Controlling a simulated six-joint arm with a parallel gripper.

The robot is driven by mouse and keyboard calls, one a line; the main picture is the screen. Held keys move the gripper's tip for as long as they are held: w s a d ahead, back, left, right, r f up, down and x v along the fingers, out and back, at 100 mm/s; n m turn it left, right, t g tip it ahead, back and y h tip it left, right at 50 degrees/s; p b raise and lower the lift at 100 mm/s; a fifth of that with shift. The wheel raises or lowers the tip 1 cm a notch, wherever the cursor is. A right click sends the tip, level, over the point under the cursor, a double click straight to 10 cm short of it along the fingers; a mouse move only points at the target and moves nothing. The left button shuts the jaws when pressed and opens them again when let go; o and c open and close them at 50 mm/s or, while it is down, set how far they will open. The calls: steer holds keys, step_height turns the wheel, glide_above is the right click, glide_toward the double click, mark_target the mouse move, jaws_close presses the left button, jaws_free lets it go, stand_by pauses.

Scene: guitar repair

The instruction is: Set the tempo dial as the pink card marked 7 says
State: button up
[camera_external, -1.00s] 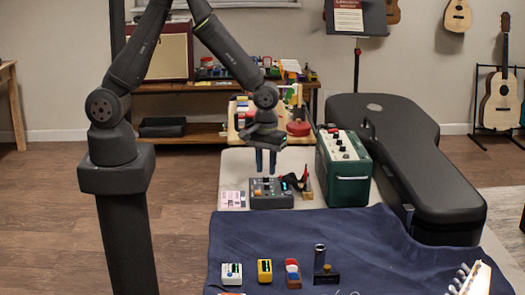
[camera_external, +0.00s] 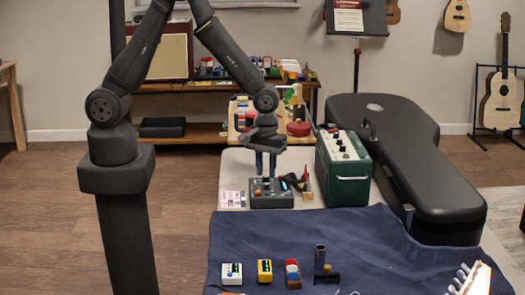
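A dark grey box with small coloured lights (camera_external: 271,198) sits on the pale table top; it appears to carry the tempo dial, which is too small to make out and partly behind my fingers. A pale pink card (camera_external: 232,199) lies flat just left of the box; its marking is not readable here.
A green amplifier (camera_external: 345,177) stands right of the box, with small dark and red items (camera_external: 301,183) between them. A black guitar case (camera_external: 410,160) lies further right. The blue cloth (camera_external: 390,240) in front holds several small pedals, including a yellow one (camera_external: 265,270).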

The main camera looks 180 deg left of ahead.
steer(key=shift+f, duration=0.85)
steer(key=shift+r, duration=0.15)
stand_by(0.5)
steer(key=c, duration=0.4)
